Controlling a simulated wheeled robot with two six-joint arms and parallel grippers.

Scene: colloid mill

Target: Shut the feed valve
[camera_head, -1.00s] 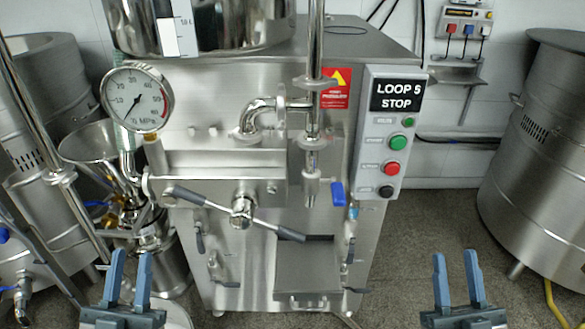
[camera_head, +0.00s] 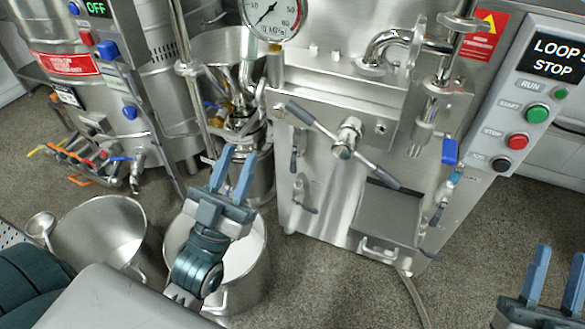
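No readable label marks a feed valve. A blue-handled valve (camera_head: 450,151) hangs below the steel pipe at the mill's right, its handle pointing down. A valve with a brass body (camera_head: 211,117) and a blue lever is partly hidden behind a steel post, near the funnel unit. A long two-armed bar handle (camera_head: 345,142) sits tilted on the mill's front. My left gripper (camera_head: 239,153) is open and empty, in front of the funnel unit and left of the bar handle. My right gripper (camera_head: 560,252) is open and empty at the lower right, apart from the mill.
A steel pot (camera_head: 258,282) stands below my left gripper, with another pot (camera_head: 98,236) to its left. A control panel (camera_head: 520,115) with buttons is at right. Coloured levers (camera_head: 82,160) sit on pipes at far left. The floor right of the mill is clear.

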